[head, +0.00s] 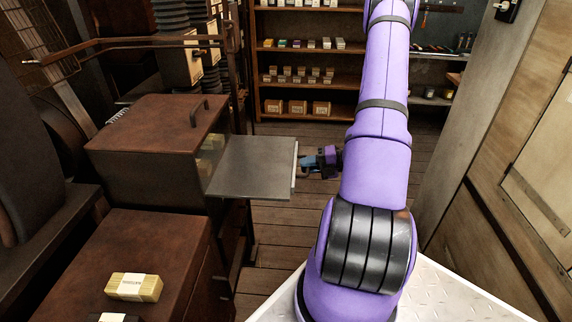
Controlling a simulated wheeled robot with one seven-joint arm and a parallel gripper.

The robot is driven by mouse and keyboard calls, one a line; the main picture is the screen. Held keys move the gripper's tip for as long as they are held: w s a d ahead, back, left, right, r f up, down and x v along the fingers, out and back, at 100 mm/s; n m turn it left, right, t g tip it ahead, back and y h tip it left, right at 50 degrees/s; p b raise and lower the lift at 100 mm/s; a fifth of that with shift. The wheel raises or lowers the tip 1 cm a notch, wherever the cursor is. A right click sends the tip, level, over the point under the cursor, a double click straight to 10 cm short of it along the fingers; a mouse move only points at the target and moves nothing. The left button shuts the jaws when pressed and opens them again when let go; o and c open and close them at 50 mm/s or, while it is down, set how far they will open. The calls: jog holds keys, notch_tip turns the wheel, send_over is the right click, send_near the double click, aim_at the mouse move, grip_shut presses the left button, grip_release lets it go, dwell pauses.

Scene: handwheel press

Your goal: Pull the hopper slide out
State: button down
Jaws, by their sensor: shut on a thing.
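The hopper slide (252,166) is a flat grey metal plate. It sticks out to the right from the side of a brown hopper box (150,155) with a handle on its lid. My gripper (309,164) is at the plate's right edge, shut on the slide's end. The fingertips are small in this view, and the exact part they hold is hard to make out. Through the opening above the plate's left end, pale yellowish blocks (208,160) show inside the box.
A brown cabinet (140,255) at the front left carries a wrapped yellow bar (134,287). Shelves (300,90) with small boxes stand at the back. A wooden door (525,170) is at the right. The plank floor (285,225) beyond the plate is clear.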

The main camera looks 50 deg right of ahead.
jog(key=shift+f+v, duration=0.25)
jog(key=shift+v, duration=0.85)
jog(key=shift+f+v, duration=0.25)
jog(key=shift+v, duration=0.9)
jog(key=shift+s+d, duration=0.1)
jog(key=c, duration=1.1)
grip_release()
jog(key=shift+c, duration=0.2)
jog(key=shift+d, duration=0.1)
jog(key=v, duration=1)
jog(key=shift+s+d, duration=0.15)
jog(key=shift+s, duration=0.25)
